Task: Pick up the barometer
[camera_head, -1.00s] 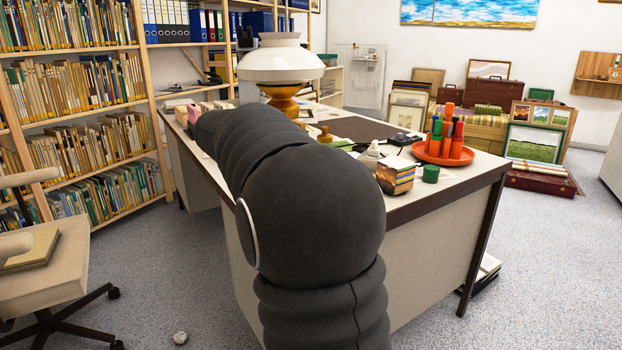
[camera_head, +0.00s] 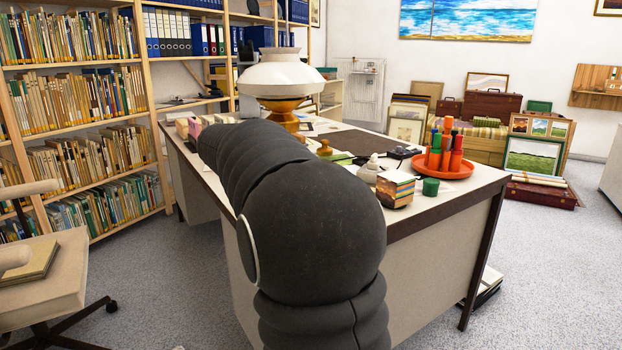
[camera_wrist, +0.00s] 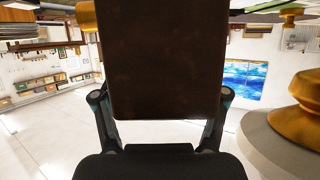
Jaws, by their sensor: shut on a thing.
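In the wrist view my gripper (camera_wrist: 160,100) has a finger on each side of a dark brown, flat-sided thing (camera_wrist: 155,55), which I take to be the barometer. It fills the upper middle of that view, and its dial does not show. My gripper is shut on it. In the head view my dark arm reaches over the desk and hides my gripper and the held thing.
The desk (camera_head: 440,222) holds a white-shaded lamp (camera_head: 281,75), a red tray (camera_head: 458,172) with coloured cylinders, a striped block (camera_head: 394,190) and a green pot (camera_head: 430,187). The lamp's orange-brown base (camera_wrist: 300,105) shows at right in the wrist view. Bookshelves (camera_head: 80,110) stand at left.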

